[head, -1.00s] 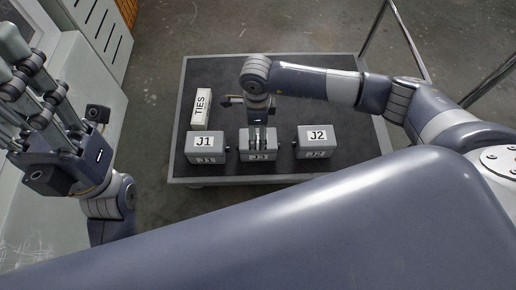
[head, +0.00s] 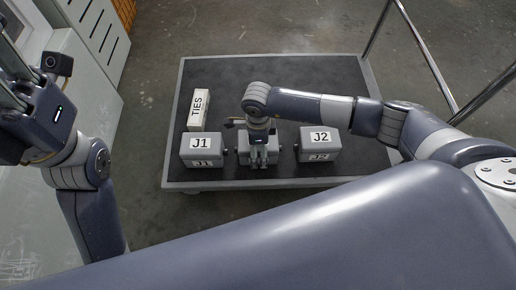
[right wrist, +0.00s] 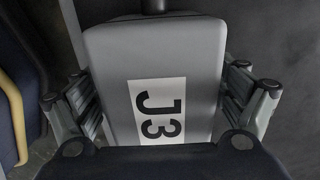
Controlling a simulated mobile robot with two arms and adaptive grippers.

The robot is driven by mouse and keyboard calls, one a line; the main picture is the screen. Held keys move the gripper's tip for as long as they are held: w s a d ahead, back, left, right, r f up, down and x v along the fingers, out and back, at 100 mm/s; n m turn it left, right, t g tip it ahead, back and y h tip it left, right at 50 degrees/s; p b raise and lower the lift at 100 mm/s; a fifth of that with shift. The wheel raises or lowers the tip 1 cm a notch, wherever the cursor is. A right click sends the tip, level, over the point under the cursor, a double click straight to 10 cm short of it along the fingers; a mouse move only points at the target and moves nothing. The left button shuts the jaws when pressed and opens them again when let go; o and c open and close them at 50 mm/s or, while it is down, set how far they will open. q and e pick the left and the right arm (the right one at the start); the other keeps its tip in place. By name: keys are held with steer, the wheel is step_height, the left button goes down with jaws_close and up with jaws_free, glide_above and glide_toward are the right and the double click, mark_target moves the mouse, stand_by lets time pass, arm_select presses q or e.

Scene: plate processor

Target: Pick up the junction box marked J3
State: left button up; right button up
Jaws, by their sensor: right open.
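The junction box marked J3 (right wrist: 157,60) fills the middle of the right wrist view, a grey box with its label facing the camera. In the head view the J3 box (head: 244,157) sits on the dark cart top between J1 and J2, mostly hidden by my right gripper. My right gripper (head: 259,160) is directly above the box, pointing down. In the right wrist view its fingers (right wrist: 163,105) stand open on either side of the box. I cannot tell whether they touch it. My left gripper (head: 15,95) is at the far left, partly cut off, away from the cart.
The J1 box (head: 202,150) stands left of J3 and the J2 box (head: 319,143) right of it, both close. A white TIES box (head: 198,110) lies behind J1. The rear of the cart top (head: 280,72) is clear. A metal rail (head: 425,55) rises at the right.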

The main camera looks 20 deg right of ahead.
steer(key=shift+c, duration=0.2)
steer(key=c, duration=1.4)
steer(key=shift+c, duration=0.4)
steer(key=shift+r, duration=0.15)
